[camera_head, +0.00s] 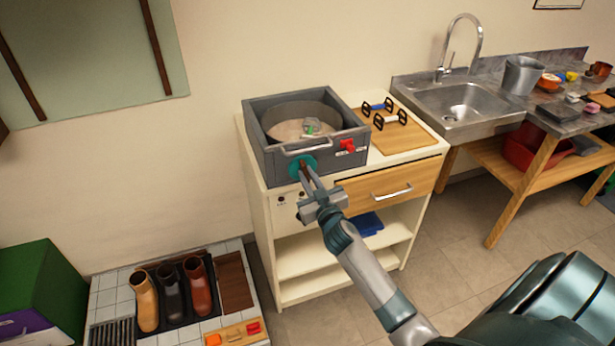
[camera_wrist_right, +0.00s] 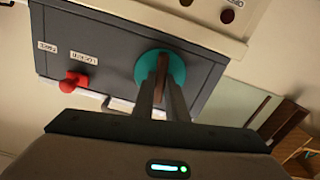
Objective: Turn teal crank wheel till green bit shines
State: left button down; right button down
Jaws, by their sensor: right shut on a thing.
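The teal crank wheel (camera_head: 297,168) is on the front of a grey box (camera_head: 262,158) on the white cabinet. It also shows in the right wrist view (camera_wrist_right: 145,68). My right gripper (camera_head: 308,176) is at the wheel, its fingers shut on the wheel's brown handle (camera_wrist_right: 162,72). The fingers cover part of the wheel. A small, dark red round spot (camera_wrist_right: 227,16) shows on the cabinet panel in the right wrist view. I see no green spot clearly shining on the panel. My left gripper is not in view.
A red lever (camera_head: 348,146) is on the box front, beside labels reading LOCKED and FREE. A round pan (camera_head: 290,112) with small pale-green and white things sits in the box. A wooden board (camera_head: 408,138) with handled items lies to the right. A drawer handle (camera_head: 392,191) juts out below.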

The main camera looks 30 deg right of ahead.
jog(key=shift+n, duration=0.4)
jog(key=n, duration=1)
jog(key=shift+a+n, duration=0.1)
jog(key=shift+n, duration=0.2)
jog(key=shift+f+n+p, duration=0.15)
jog(key=shift+n+p, duration=0.5)
jog(key=shift+n, duration=3.65)
jog(key=c, duration=1.8)
grip_release()
jog(key=shift+o, duration=0.2)
